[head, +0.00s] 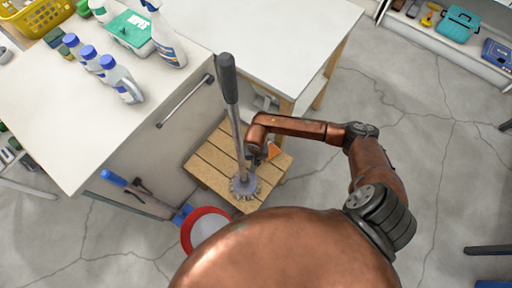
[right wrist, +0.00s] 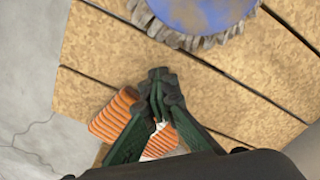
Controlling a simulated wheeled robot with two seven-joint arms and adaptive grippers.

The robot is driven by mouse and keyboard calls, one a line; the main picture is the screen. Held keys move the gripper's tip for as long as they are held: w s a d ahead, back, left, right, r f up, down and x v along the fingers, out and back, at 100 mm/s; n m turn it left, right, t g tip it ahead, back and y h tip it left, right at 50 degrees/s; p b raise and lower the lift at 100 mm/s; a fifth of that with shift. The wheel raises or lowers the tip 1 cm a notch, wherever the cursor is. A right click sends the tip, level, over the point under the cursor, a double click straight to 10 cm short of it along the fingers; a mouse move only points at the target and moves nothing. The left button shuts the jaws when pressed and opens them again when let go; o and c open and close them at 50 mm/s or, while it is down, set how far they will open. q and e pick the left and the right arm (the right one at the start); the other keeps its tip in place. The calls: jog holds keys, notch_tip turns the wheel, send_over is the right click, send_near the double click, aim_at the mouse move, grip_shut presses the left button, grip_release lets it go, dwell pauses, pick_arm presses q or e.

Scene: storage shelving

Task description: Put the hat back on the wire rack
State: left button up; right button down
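An orange ribbed thing (right wrist: 115,117), which may be the hat, shows in the right wrist view beside and behind my right gripper's fingers, with a paler striped part between them. In the head view a small orange patch (head: 273,151) shows next to the gripper, above the slatted wooden stand. My right gripper (right wrist: 160,82) has its fingertips together, pointing toward the mop head. I see no cloth clearly pinched between the tips, and cannot tell if the orange thing touches the fingers. In the head view the right gripper (head: 254,158) is small and dark. My left gripper and the wire rack are not in view.
A mop (head: 238,130) stands upright on the slatted wooden stand (head: 213,158), close to my right gripper; its round blue head (right wrist: 205,12) shows in the wrist view. White counters (head: 270,35) with bottles rise behind. A red-rimmed round thing (head: 207,227) is on the floor. Open floor lies right.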

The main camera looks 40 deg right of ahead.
jog(key=shift+f, duration=0.25)
jog(key=c, duration=2.5)
grip_release()
jog(key=o, duration=0.8)
jog(key=shift+d+f, duration=0.1)
jog(key=o, duration=0.4)
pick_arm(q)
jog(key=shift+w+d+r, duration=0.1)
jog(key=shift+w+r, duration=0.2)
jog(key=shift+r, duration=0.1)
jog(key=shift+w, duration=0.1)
